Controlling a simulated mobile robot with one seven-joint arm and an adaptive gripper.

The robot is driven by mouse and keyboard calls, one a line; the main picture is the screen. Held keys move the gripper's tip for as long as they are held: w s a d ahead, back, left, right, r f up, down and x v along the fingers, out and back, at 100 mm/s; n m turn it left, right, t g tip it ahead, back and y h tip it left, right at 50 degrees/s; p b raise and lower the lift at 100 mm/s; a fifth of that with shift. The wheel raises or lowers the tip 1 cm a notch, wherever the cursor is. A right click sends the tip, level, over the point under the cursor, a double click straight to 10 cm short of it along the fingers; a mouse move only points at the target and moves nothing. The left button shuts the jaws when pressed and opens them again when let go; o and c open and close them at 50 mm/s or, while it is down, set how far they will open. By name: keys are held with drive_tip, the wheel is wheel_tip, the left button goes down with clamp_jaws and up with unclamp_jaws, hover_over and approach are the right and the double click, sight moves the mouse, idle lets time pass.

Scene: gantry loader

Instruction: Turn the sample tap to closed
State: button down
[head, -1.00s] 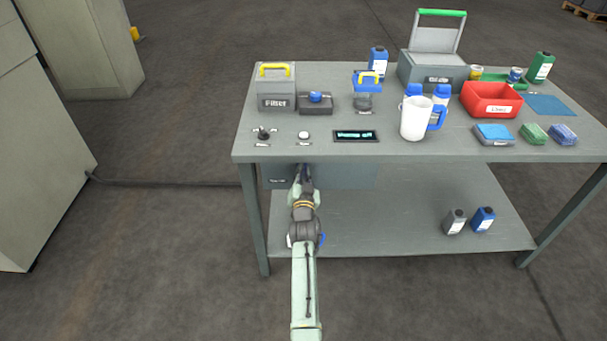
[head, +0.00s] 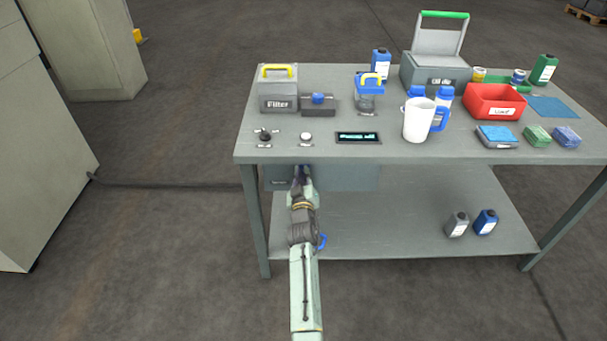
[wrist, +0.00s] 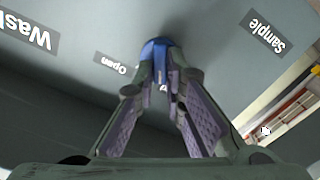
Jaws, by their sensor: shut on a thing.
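The sample tap shows in the wrist view as a blue handle (wrist: 160,50) on the grey front panel (wrist: 190,25). An "Open" label (wrist: 115,64) is to its left, and another label behind the fingers is mostly hidden. A "Sample" label (wrist: 264,31) is at the upper right, a "Wash" label (wrist: 28,32) at the upper left. My gripper (wrist: 163,78) is shut on the blue handle, with its fingertips at either side of it. In the head view my gripper (head: 302,174) is at the panel below the table's front edge, and my arm mostly hides the tap.
The table (head: 385,150) overhangs the panel. On top are a switch (head: 265,135), a white button (head: 306,137), a display (head: 358,137), a filter box (head: 277,92), a white jug (head: 417,120) and a red tray (head: 493,104). Two bottles stand on the lower shelf (head: 390,235).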

drive_tip(key=shift+n, duration=0.5)
drive_tip(key=c, duration=1.7)
unclamp_jaws()
drive_tip(key=shift+o, duration=0.2)
drive_tip(key=s, duration=1.2)
